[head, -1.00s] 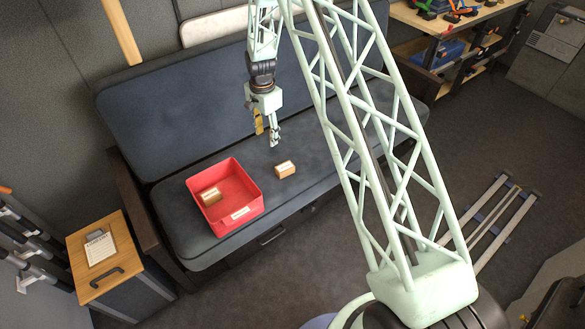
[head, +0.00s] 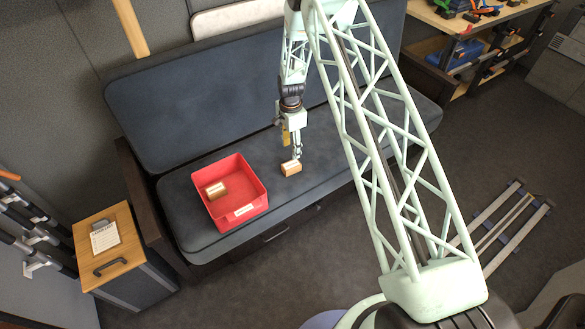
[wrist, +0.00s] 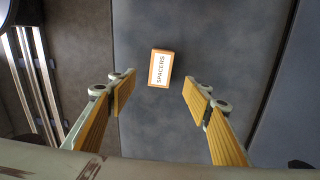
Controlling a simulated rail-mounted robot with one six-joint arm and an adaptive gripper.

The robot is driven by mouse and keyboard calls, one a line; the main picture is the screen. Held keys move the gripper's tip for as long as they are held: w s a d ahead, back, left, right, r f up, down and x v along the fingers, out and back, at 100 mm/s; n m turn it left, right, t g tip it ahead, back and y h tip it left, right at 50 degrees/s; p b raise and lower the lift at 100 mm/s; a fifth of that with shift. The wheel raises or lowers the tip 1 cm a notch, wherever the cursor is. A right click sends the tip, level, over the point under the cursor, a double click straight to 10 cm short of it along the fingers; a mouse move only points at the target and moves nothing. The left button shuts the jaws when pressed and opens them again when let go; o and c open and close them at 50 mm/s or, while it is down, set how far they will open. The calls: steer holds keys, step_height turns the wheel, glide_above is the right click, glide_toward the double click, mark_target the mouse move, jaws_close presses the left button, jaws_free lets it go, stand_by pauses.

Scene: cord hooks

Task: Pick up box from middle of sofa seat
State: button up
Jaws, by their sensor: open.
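The small orange-brown box (head: 291,168) sits on the middle of the dark sofa seat (head: 325,168), right of the red bin. In the wrist view the same box (wrist: 161,68) shows a white top label reading "SPACERS". My gripper (head: 297,153) is above and just behind the box in the head view, pointing down. In the wrist view my gripper (wrist: 158,84) is open, with yellow-padded fingers spread wide. The box lies ahead of and between the fingertip lines, apart from both. The fingers partly overlap the box's upper edge in the head view.
A red bin (head: 256,207) stands on the seat to the left and holds another brown box (head: 216,190). The sofa backrest (head: 190,90) rises behind. A wooden-topped cabinet (head: 121,258) with a clipboard stands at the left. The seat right of the box is clear.

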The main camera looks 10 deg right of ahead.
mark_target(291, 165)
steer(key=shift+f+b, duration=0.45)
steer(key=shift+f, duration=3.85)
steer(key=shift+w+f+b, duration=0.1)
steer(key=shift+f+b, duration=0.35)
steer(key=shift+f, duration=2.15)
steer(key=c, duration=0.9)
